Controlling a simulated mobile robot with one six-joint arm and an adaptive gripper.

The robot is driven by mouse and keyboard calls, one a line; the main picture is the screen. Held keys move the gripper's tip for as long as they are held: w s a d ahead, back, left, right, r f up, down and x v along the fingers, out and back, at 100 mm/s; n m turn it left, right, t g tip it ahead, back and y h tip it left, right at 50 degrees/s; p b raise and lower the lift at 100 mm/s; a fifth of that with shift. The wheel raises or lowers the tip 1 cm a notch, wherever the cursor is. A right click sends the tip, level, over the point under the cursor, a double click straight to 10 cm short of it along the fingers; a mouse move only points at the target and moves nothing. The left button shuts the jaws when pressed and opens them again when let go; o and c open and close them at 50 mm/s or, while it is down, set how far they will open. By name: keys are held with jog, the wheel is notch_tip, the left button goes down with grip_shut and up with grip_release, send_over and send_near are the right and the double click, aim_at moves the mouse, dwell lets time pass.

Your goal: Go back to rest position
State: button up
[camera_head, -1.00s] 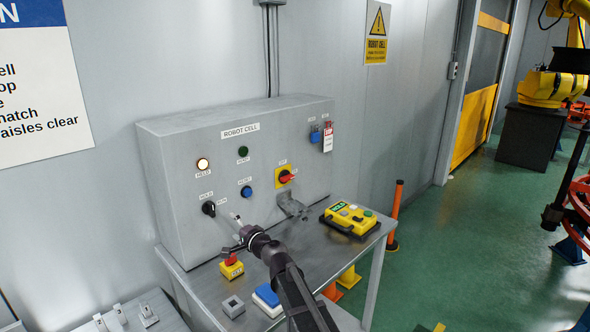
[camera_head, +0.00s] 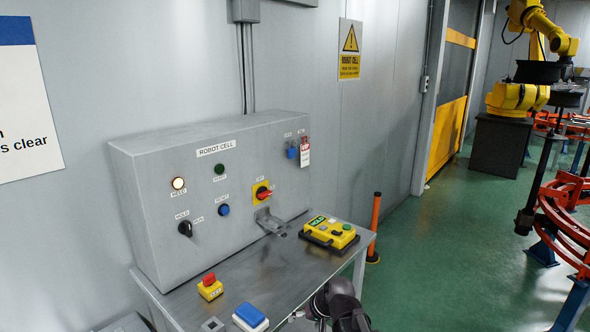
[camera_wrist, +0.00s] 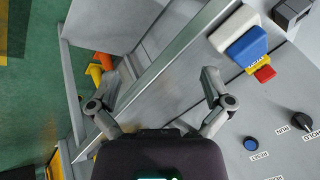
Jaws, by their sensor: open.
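My gripper shows in the wrist view (camera_wrist: 158,95) with its two fingers spread wide and nothing between them. It is open and hangs beside the front edge of the grey metal table (camera_head: 262,280). The grey control box (camera_head: 225,195) labelled ROBOT CELL stands on the table. Its black HOLD/RUN selector (camera_head: 185,228) and blue button (camera_head: 224,210) are clear of my gripper. The lamp marked HELD (camera_head: 178,183) glows.
On the table are a yellow emergency-stop box (camera_head: 210,289), a blue-topped block (camera_head: 249,316), a small grey block (camera_head: 212,325) and a yellow pendant (camera_head: 329,234). An orange post (camera_head: 375,225) stands right of the table. Green floor (camera_head: 430,230) lies open beyond it.

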jog(key=s+d+f+g+h, duration=0.1)
jog(key=s+d+h, duration=0.1)
jog(key=s+d, duration=0.2)
jog(key=s+d+f+g+h, duration=0.1)
jog(key=s+d, duration=0.4)
jog(key=d, duration=0.5)
jog(key=shift+d+f+m+g+h, duration=0.25)
jog(key=shift+g+h, duration=0.25)
jog(key=shift+h, duration=0.6)
